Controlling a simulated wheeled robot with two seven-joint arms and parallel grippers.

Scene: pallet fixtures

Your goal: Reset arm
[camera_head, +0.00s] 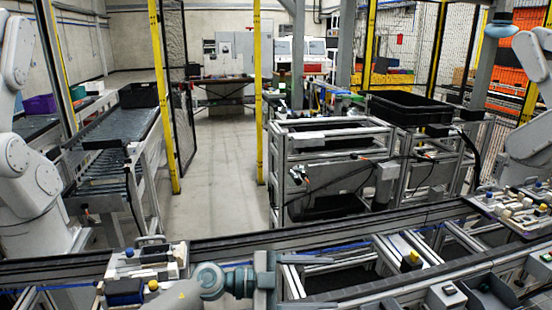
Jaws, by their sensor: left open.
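My left gripper (318,271) is at the bottom centre of the head view, its arm coming in from the lower left. Its two grey fingers point right and stand apart, with nothing seen held between them. It shows over the near pallet fixture frame (345,290); I cannot tell how far above it is. My right gripper is not in view.
Pallet fixtures (150,255) with small blocks stand at the lower left, and more (515,205) at the right. A dark conveyor rail (230,245) crosses in front. Behind are a metal frame cart (340,142), a black crate (405,108) and a roller conveyor (120,125). Grey floor between is clear.

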